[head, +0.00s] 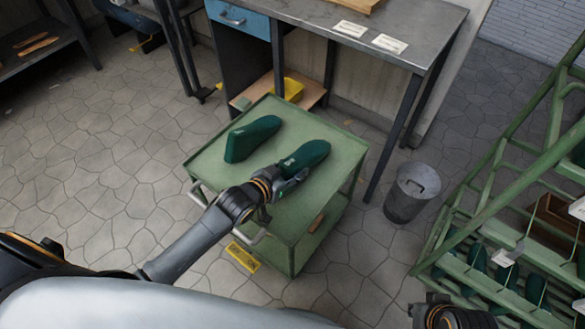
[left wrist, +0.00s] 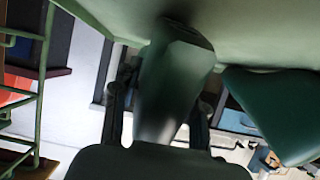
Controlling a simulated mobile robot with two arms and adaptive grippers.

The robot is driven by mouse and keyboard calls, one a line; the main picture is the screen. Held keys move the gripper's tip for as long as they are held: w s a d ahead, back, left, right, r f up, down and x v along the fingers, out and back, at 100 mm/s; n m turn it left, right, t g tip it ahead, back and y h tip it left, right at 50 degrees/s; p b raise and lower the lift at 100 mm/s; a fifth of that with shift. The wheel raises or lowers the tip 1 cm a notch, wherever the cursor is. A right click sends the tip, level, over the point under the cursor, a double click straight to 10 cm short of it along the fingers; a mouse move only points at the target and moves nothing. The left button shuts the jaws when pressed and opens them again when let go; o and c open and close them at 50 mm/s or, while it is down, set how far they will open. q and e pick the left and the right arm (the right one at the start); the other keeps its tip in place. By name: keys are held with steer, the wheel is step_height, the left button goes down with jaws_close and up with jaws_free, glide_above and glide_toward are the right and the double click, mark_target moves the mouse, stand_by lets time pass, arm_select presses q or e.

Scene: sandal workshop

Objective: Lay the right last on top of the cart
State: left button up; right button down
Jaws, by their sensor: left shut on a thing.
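The green cart (head: 215,160) stands in the middle of the head view. One dark green last (head: 252,138) lies on the left of its top, apart from the gripper. A second dark green last (head: 306,155) is over the right half of the top, at or very near the surface. My left gripper (head: 287,184) is shut on its near end. In the left wrist view this held last (left wrist: 175,80) is between the fingers, with the cart top (left wrist: 110,12) close to it and the other last (left wrist: 275,110) beside it. My right gripper's fingers are out of view.
A grey workbench (head: 410,45) with paper cards stands behind the cart. A metal bin (head: 408,195) is to the cart's right. A green rack (head: 500,195) holding more lasts stands at the far right. The stone floor left of the cart is clear.

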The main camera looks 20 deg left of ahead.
arm_select(q)
steer(key=shift+f, duration=0.15)
stand_by(0.5)
steer(key=o, duration=1.2)
steer(key=shift+f, duration=0.15)
